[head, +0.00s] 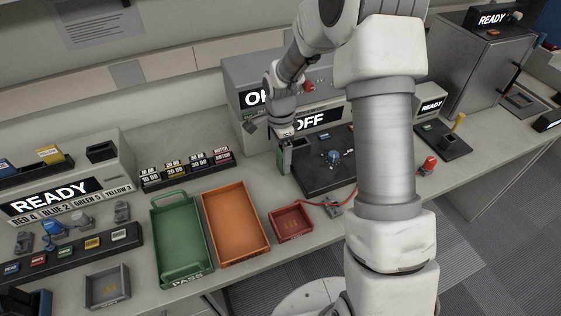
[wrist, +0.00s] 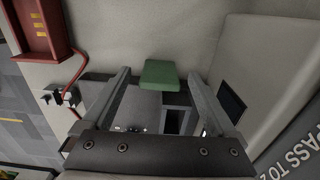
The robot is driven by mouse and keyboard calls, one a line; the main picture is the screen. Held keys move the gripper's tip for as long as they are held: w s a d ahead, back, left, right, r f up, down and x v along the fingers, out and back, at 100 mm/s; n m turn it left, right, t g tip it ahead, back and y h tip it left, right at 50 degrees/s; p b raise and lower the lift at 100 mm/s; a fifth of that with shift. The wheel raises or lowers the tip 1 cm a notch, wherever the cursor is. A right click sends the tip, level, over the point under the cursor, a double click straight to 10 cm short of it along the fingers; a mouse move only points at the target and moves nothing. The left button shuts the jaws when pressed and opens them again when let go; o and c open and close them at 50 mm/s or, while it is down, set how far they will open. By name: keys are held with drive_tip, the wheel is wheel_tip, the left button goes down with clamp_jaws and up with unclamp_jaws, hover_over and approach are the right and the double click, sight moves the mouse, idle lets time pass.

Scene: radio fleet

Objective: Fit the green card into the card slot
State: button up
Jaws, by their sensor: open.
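The green card (head: 287,159) stands upright at the left edge of a black panel, just below my gripper (head: 284,137). In the wrist view the green card (wrist: 160,75) shows as a thick green block between the tips of my gripper (wrist: 159,84). The fingers are spread, with a visible gap on each side of the card, so it is not gripped. A grey part with a dark recess (wrist: 178,120) lies below the card in the wrist view. I cannot tell whether it is the card slot.
The black panel (head: 318,178) carries a blue knob (head: 333,156). A grey machine marked OFF (head: 240,78) rises behind. A red tray (head: 291,222) with a red cable, an orange tray (head: 235,222) and a green tray (head: 181,238) stand to the front left.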

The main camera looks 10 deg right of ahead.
sight(280, 170)
wheel_tip(280, 170, down, 3)
drive_tip(key=shift+f, duration=0.2)
clamp_jaws()
drive_tip(key=shift+r, duration=0.55)
drive_tip(key=r, duration=0.2)
drive_tip(key=d+r, duration=0.1)
drive_tip(key=shift+s+r, duration=0.15)
drive_tip(key=shift+r, duration=0.25)
drive_tip(key=s+d+r, duration=0.5)
drive_tip(key=d+r, duration=0.1)
drive_tip(key=d, duration=0.3)
drive_tip(key=a+n+p, duration=0.1)
drive_tip(key=n, duration=0.3)
drive_tip(key=a+f+n+p, duration=0.1)
drive_tip(key=a+n, duration=0.1)
drive_tip(key=n, duration=0.1)
drive_tip(key=a+n+p, duration=0.1)
drive_tip(key=a+n, duration=0.1)
drive_tip(key=n, duration=0.2)
drive_tip(key=shift+s+a+f+n, duration=0.15)
drive_tip(key=shift+a+f+n, duration=0.05)
drive_tip(key=shift+f+n, duration=0.15)
drive_tip(key=a+n, duration=0.1)
drive_tip(key=n, duration=0.3)
drive_tip(key=shift+s+a+f+p, duration=0.15)
drive_tip(key=shift+a+f+p, duration=0.2)
drive_tip(key=shift+a+f, duration=0.05)
drive_tip(key=shift+s, duration=0.2)
